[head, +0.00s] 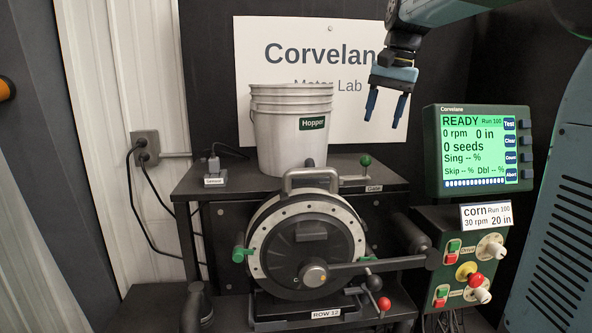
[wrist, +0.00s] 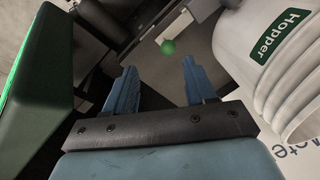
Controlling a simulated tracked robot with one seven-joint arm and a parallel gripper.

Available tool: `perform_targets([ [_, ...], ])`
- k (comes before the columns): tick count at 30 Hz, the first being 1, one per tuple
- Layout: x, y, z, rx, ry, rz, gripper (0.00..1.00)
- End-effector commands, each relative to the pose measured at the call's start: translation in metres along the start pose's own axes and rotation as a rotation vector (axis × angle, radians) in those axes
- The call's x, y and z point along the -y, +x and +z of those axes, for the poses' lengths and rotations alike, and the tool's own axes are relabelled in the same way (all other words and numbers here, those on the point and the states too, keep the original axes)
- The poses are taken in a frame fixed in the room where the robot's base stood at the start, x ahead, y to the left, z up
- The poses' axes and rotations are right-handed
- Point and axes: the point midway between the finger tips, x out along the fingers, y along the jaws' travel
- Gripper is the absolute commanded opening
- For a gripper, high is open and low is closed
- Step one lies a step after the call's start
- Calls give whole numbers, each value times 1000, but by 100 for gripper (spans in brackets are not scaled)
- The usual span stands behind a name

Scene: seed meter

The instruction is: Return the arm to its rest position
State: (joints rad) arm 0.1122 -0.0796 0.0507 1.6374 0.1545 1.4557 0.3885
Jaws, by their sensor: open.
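My gripper (head: 386,106) hangs in the air at the upper right of the head view, in front of the white Corvelane sign (head: 300,60). Its two blue fingers point down and are apart, with nothing between them. In the wrist view my gripper (wrist: 158,85) also shows with open, empty fingers. The arm reaches in from the upper right. The gripper is above and right of the white Hopper bucket (head: 290,140) and above and left of the green monitor (head: 476,150).
The seed meter (head: 307,245) with its crank stands below the bucket. A green-knobbed Gate lever (head: 365,160) sits right of the bucket. A control box (head: 465,265) with buttons and knobs is under the monitor, which reads READY. Clear air surrounds the fingers.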

Motion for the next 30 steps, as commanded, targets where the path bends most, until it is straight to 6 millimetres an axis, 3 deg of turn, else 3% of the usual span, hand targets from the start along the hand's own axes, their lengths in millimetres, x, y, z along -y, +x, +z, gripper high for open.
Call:
perform_targets([
  [3,-15,6,32,-48,-51,3,55],
  [14,-60,40,113,-181,-214,20,55],
  [24,-112,97,189,-313,-390,42,55],
  [30,-132,125,216,-364,-464,51,55],
])
